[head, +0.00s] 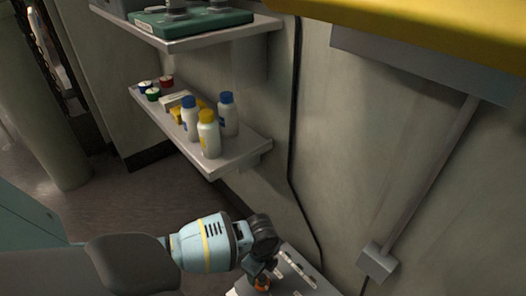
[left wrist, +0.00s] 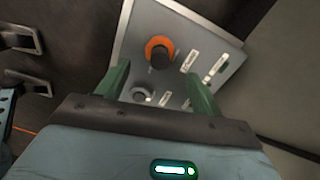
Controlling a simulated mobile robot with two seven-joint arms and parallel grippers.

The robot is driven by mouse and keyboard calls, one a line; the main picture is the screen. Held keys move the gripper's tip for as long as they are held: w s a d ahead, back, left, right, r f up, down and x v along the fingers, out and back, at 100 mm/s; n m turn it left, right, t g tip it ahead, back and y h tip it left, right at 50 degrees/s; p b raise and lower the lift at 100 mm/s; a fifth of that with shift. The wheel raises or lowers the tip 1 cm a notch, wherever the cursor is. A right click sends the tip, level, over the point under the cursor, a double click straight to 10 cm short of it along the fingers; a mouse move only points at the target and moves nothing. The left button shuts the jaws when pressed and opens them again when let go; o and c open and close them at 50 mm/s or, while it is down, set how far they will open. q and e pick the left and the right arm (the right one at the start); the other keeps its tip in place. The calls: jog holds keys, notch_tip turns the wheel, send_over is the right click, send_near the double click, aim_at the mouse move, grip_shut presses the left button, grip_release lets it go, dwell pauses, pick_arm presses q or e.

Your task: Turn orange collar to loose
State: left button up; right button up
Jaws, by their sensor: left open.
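The orange collar (left wrist: 158,46) is a ring around a dark knob on a light grey panel (left wrist: 205,33) in the left wrist view. A small orange part of it (head: 262,284) shows at the bottom of the head view, beside my left gripper (head: 258,270). In the left wrist view my left gripper (left wrist: 160,85) is open, with green fingers either side of the panel's middle. The collar lies beyond the fingertips, between their lines, and nothing is held. I cannot tell the collar's setting. My right gripper is not in view.
A grey knob (left wrist: 142,94) sits below the collar, and several pale labelled slots (left wrist: 190,60) lie to its right. In the head view a wall shelf (head: 240,158) with bottles stands above my left arm, and a strut with a bracket (head: 377,262) is at right.

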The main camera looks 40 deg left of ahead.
aim_at(262, 277)
pick_arm(q)
jog(key=shift+f, duration=0.1)
notch_tip(262, 277, down, 7)
jog(key=b, duration=0.3)
jog(key=shift+f+b, duration=0.15)
jog(key=shift+b, duration=0.25)
jog(key=shift+f, duration=0.2)
jog(key=c, duration=1)
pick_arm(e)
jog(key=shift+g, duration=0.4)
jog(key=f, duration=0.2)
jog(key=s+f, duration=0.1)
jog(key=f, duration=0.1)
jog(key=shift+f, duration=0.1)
